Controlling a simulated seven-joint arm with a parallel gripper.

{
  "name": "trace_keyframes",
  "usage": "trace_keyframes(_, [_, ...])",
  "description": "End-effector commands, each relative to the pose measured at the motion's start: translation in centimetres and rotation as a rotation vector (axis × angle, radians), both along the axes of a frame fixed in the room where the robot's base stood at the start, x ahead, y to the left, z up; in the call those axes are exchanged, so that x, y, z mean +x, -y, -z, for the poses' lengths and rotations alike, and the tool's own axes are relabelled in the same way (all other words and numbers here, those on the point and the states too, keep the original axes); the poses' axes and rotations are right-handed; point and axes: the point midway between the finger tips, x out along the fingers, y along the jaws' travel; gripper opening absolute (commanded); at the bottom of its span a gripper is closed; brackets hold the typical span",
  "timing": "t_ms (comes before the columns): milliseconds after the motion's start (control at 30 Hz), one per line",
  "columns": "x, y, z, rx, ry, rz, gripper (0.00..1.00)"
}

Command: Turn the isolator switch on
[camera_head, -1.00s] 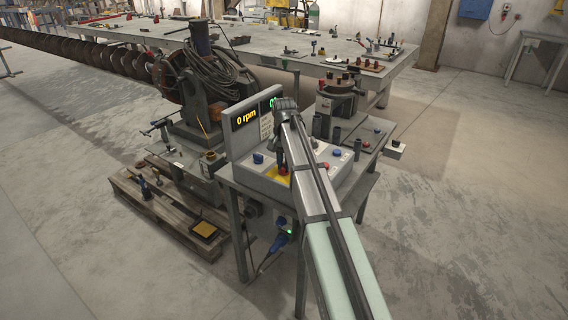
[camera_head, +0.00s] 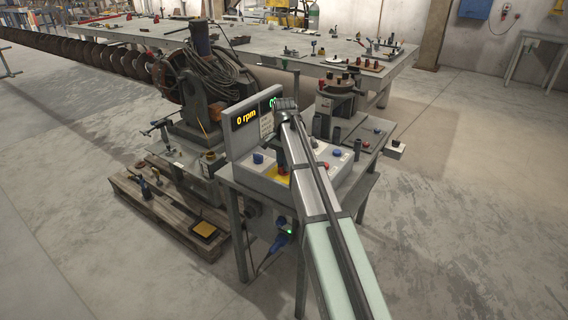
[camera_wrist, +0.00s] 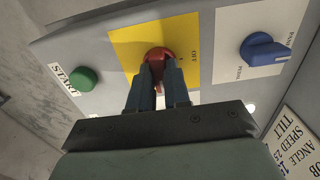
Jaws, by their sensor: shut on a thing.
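The isolator switch is a red rotary knob (camera_wrist: 157,57) on a yellow plate (camera_wrist: 185,38) marked "OFF" on the control panel in the wrist view. My gripper (camera_wrist: 158,72) is shut on the red knob, one finger on each side of it. The fingers hide part of the knob and the lower part of the plate.
A green START button (camera_wrist: 83,79) sits left of the plate and a blue knob (camera_wrist: 262,49) sits right of it. A display (camera_head: 246,117) reading "0 rpm" stands behind the panel.

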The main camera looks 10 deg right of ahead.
Motion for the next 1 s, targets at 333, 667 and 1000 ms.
trace_keyframes(333, [-0.1, 0.0, 0.1, 0.001, -0.002, 0.001, 0.32])
trace_keyframes(667, [0.0, 0.0, 0.0, 0.001, -0.001, 0.000, 0.43])
trace_keyframes(1000, [0.1, 0.0, -3.2, 0.001, 0.002, 0.000, 0.43])
